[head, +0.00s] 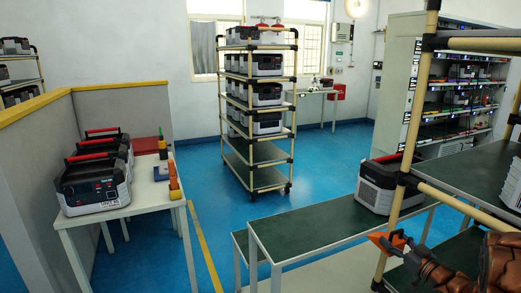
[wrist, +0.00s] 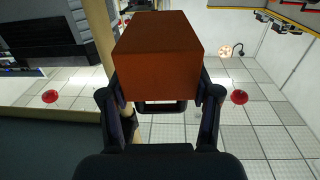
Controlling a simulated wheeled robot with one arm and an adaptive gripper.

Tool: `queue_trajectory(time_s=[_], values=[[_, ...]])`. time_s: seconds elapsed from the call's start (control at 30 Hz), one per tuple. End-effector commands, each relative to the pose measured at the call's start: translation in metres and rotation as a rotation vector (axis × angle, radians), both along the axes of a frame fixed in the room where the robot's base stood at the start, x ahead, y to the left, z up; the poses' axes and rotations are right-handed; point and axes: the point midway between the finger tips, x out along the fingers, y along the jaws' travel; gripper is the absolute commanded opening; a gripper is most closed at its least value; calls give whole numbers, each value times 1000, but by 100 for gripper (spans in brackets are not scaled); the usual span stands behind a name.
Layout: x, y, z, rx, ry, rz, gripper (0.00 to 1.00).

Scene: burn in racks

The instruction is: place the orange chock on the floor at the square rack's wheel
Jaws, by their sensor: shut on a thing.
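The orange chock (wrist: 158,55) is held between the two fingers of my gripper (wrist: 160,98) in the wrist view. In the head view the chock (head: 385,243) shows at the lower right, at the end of my gripper (head: 408,250), beside a tan post of the near rack. The chock is well above the floor. A tall wheeled rack (head: 255,152) with tan posts and several shelves stands on the blue floor mid-room. Its casters (head: 287,189) show at the bottom. I cannot tell for sure that it is the square rack.
A green-topped bench (head: 310,228) stands between my gripper and the wheeled rack, with a power unit (head: 383,186) on it. The near rack's post (head: 408,150) rises close to my arm. A white table (head: 150,193) with power units stands left. Blue floor (head: 215,215) is clear around the wheeled rack.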

Motion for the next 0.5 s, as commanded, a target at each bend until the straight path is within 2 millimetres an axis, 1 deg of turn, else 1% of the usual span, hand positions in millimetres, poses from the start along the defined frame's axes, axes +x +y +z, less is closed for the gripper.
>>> queue_trajectory(time_s=[0.03, 0.2, 0.37, 0.5], values=[[11, 11, 9, -1, -3, -5, 8], [42, 36, 31, -3, -3, -51, 8], [66, 62, 52, -1, -4, -93, 8], [82, 88, 71, -1, -1, -129, 8]])
